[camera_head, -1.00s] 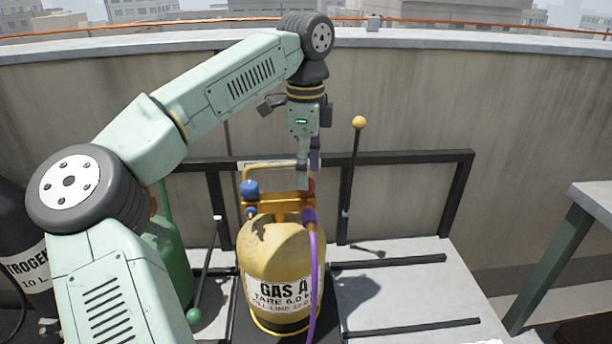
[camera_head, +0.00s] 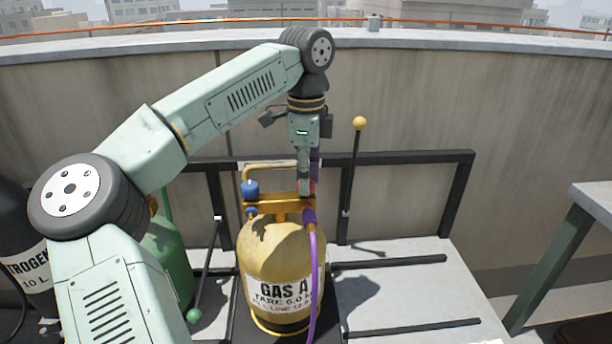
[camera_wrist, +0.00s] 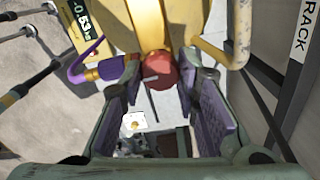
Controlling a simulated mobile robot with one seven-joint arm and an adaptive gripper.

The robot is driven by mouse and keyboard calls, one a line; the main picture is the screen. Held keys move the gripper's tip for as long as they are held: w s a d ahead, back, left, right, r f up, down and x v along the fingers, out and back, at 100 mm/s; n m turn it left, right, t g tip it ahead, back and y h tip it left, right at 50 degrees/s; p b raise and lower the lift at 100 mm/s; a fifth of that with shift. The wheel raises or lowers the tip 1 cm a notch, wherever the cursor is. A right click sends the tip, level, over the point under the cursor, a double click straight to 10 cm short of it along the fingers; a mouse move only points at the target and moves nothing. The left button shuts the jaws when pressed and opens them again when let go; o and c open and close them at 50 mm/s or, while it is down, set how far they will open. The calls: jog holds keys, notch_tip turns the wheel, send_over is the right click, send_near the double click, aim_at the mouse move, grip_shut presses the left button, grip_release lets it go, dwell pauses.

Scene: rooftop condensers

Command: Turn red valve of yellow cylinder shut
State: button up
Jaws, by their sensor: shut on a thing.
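The yellow cylinder (camera_head: 282,258), labelled GAS A, stands upright in the head view with brass fittings on top. My gripper (camera_head: 306,190) points down at the right end of these fittings. The red valve (camera_head: 313,187) is mostly hidden behind a finger in the head view. In the wrist view the red valve (camera_wrist: 158,71) is a round knob between the purple-padded fingertips of my gripper (camera_wrist: 160,75). My gripper is shut on the red valve, one finger at each side.
A purple hose (camera_head: 313,265) runs down the cylinder's front from a fitting beside my gripper. A blue knob (camera_head: 250,188) sits left of the fittings. A black rack rail (camera_head: 405,157) is behind; a yellow-knobbed lever (camera_head: 359,123) stands right. A green cylinder (camera_head: 170,255) stands left.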

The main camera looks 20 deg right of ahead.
jog(key=c, duration=0.3)
jog(key=shift+c, duration=0.2)
